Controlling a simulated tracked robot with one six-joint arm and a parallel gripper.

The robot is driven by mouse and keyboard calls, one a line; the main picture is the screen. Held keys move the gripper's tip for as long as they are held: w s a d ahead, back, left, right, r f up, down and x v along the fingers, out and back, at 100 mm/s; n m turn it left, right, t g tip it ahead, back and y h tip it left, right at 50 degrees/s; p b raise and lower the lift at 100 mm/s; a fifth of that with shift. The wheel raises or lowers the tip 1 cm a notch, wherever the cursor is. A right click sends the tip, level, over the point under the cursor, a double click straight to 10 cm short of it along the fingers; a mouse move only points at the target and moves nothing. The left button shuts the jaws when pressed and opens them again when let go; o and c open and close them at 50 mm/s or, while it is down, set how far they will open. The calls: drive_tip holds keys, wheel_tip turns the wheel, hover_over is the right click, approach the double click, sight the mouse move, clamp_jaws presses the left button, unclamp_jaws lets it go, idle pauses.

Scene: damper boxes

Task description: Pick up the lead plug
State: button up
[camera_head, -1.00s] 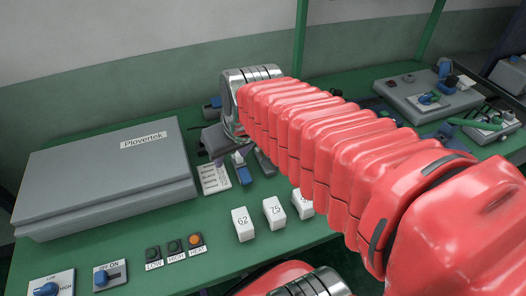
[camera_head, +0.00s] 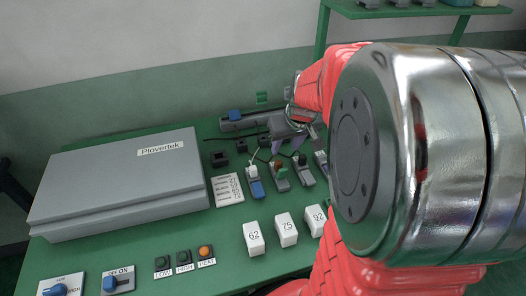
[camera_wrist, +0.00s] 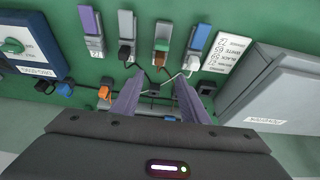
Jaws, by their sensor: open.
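Several small plugs on thin leads sit at the ends of a row of switch-like blocks. I cannot tell which one is the lead plug. In the wrist view a white plug (camera_wrist: 194,61) is by the blue block (camera_wrist: 200,37), a brown plug (camera_wrist: 159,60) by the green block (camera_wrist: 162,37), and a black plug (camera_wrist: 125,53) by the grey block (camera_wrist: 126,24). My gripper (camera_wrist: 160,83) is open and empty, its purple fingers apart above the leads. In the head view my gripper (camera_head: 288,145) hangs just behind the row.
A large grey Plovertek box (camera_head: 120,185) stands at the left. An orange plug (camera_wrist: 104,92) lies left of my fingers in the wrist view. My arm hides the right side of the head view.

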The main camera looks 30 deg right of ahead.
hover_over(279, 162)
drive_tip(key=s, duration=0.2)
drive_tip(key=f, duration=0.7)
drive_tip(key=shift+a+f, duration=0.2)
drive_tip(key=shift+a, duration=0.2)
drive_tip(key=shift+w+f, duration=0.15)
drive_tip(key=shift+f, duration=0.1)
drive_tip(key=shift+f, duration=0.1)
drive_tip(key=shift+x, duration=2.55)
drive_tip(key=shift+d, duration=0.15)
drive_tip(key=shift+c, duration=0.6)
clamp_jaws()
